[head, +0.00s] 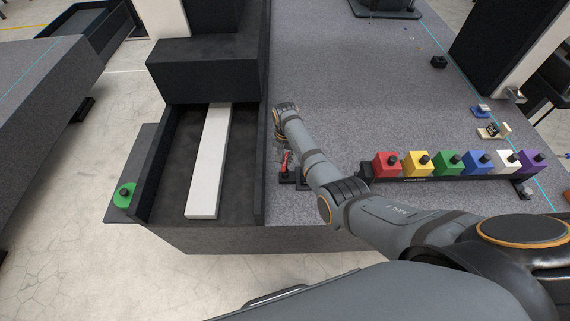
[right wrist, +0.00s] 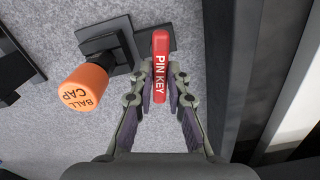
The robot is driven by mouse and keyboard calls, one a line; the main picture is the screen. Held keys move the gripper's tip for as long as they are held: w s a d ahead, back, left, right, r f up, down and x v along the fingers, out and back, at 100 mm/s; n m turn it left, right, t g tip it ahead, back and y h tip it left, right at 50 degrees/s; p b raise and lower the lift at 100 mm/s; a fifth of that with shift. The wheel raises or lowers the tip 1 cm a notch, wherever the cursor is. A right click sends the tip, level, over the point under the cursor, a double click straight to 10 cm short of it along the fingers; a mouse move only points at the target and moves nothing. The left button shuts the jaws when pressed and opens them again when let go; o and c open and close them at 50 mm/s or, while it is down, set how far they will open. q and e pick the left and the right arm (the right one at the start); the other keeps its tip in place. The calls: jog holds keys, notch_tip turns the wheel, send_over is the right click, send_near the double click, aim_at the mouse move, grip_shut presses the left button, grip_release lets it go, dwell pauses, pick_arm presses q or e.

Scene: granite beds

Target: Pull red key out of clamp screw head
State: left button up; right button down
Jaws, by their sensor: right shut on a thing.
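The red key (right wrist: 160,52), lettered PIN KEY, is upright in the right wrist view, between the fingers of my right gripper (right wrist: 161,76). The fingers are closed on its sides. A dark square base (right wrist: 146,37) shows behind the key's far end; whether the key's tip sits in the screw head there is hidden. In the head view the red key (head: 284,162) is a small red spot below my right gripper (head: 283,148), above a small black base (head: 287,179) near the granite bed's left edge. My left gripper is not in view.
An orange BALL CAP knob (right wrist: 85,87) on a dark base stands close left of the key in the wrist view. A black rack with several coloured blocks (head: 386,164) lies to the right. A dark trough with a white bar (head: 208,165) borders the bed on the left.

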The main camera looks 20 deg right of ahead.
jog(key=shift+r+p, duration=0.35)
jog(key=shift+r, duration=0.25)
jog(key=shift+w+r+p, duration=0.1)
jog(key=shift+r+p, duration=0.5)
jog(key=shift+p, duration=0.05)
notch_tip(320, 180, up, 3)
jog(key=p, duration=0.3)
